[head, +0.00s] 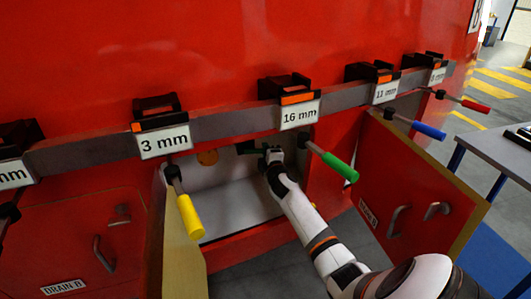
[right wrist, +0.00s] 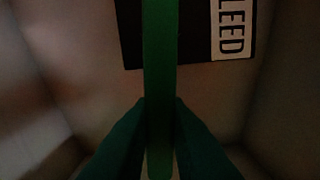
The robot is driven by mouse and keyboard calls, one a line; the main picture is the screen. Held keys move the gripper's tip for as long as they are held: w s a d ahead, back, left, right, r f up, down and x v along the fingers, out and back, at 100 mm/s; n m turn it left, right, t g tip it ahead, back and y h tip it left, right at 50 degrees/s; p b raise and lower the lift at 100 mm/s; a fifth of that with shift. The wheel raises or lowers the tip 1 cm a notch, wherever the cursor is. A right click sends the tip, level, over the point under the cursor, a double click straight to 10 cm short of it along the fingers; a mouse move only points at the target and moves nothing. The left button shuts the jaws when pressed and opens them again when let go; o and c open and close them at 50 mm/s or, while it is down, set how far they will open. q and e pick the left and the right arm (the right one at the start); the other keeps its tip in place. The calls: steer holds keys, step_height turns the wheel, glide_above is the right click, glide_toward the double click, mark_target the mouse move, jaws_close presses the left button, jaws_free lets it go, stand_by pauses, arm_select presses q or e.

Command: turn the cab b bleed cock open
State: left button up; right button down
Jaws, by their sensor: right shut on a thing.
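In the right wrist view, a green lever (right wrist: 160,60) runs upright down the middle, in front of a dark plate with a white label (right wrist: 231,28) reading "LEED", partly cut off. My right gripper (right wrist: 160,115) is shut on the lever, one dark finger on each side. In the head view, my right arm reaches into an open compartment in the red wall, and the right gripper (head: 273,156) is by its back wall. The lever is mostly hidden there. My left gripper is out of view.
The open compartment (head: 235,205) lies between a swung-open left door (head: 178,240) and an open right door (head: 400,180). A yellow handle (head: 190,216) and a green handle (head: 340,167) hang before it. A closed "DRAIN B" door (head: 75,235) is at left, a table (head: 495,150) at right.

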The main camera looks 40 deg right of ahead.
steer(key=shift+r+n, duration=0.25)
steer(key=shift+n, duration=0.35)
steer(key=c, duration=1.4)
jaws_free()
steer(key=v, duration=1.2)
steer(key=shift+p, duration=0.35)
steer(key=shift+r, duration=0.1)
